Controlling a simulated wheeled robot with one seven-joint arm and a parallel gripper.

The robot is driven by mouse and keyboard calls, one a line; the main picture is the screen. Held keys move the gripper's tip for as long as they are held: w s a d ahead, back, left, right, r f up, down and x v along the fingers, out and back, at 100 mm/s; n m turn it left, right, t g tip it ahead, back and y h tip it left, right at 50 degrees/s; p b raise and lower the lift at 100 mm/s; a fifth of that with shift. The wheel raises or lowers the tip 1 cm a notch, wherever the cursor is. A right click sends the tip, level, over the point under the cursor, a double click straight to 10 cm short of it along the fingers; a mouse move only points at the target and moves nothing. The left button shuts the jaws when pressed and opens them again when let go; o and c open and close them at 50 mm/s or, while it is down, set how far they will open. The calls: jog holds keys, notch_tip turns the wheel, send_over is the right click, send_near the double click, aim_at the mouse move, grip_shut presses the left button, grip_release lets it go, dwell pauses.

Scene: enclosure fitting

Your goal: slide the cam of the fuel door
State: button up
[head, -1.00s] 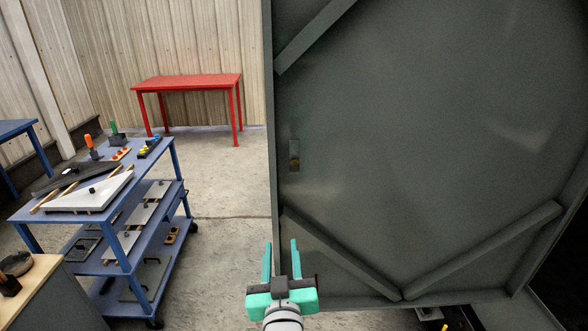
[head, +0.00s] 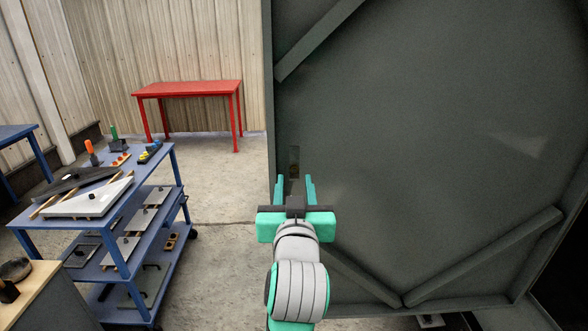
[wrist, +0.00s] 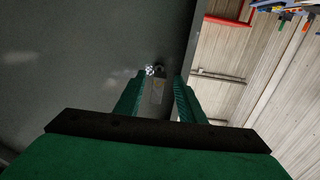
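The fuel door is taken to be the large dark grey panel (head: 430,130) with diagonal braces, filling the right of the head view; it also fills the left of the wrist view (wrist: 70,60). A small slotted metal plate, likely the cam's place (head: 294,160), sits near its left edge. My gripper (head: 295,187) is open and empty, its teal fingers upright just below this plate in the head view. In the wrist view, the pale plate (wrist: 158,91) and small shiny parts beyond it appear between my gripper's fingers (wrist: 158,84). Contact cannot be told.
A blue cart (head: 150,212) with panels and small parts stands at the left. A red table (head: 188,88) stands behind, by the wall. A wooden-topped bench (head: 38,283) is at the lower left. Concrete floor (head: 222,190) is clear between cart and door.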

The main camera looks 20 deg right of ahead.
aim_at(294, 173)
jog(key=x, duration=0.7)
jog(key=shift+w, duration=0.2)
grip_shut()
